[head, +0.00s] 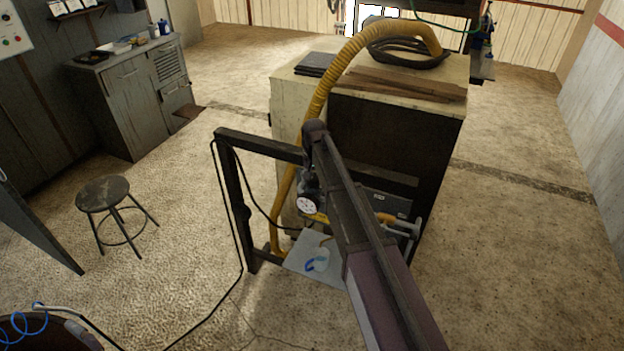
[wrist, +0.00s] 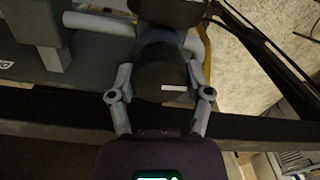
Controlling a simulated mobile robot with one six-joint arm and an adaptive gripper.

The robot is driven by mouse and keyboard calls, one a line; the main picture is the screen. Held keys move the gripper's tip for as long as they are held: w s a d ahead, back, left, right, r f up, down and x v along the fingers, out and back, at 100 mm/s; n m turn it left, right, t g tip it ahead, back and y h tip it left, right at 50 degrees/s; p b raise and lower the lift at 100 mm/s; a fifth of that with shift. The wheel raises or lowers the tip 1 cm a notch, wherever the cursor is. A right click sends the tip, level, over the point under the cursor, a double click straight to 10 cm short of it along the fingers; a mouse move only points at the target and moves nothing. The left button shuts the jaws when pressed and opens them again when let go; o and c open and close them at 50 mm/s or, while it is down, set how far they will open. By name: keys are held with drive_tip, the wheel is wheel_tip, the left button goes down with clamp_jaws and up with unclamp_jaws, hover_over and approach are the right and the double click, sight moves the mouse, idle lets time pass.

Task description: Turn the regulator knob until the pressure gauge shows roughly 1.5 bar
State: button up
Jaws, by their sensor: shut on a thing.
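The regulator knob (wrist: 162,72) is dark and round with a short white mark, and shows in the middle of the wrist view. My gripper (wrist: 160,82) is shut on it, with one grey finger on each side. The pressure gauge (head: 307,204) has a small white dial and shows in the head view just left of my arm. Its needle and numbers are too small to read. In the head view my arm hides the knob and most of the gripper.
A dark upright frame (head: 235,190) stands left of my arm, in front of a cabinet (head: 395,150). A yellow hose (head: 325,85) runs over the cabinet and down behind the frame. A stool (head: 104,194) stands at left. The floor at right is clear.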

drive_tip(key=o, duration=1.1)
drive_tip(key=shift+o, duration=0.2)
drive_tip(key=shift+s, duration=0.1)
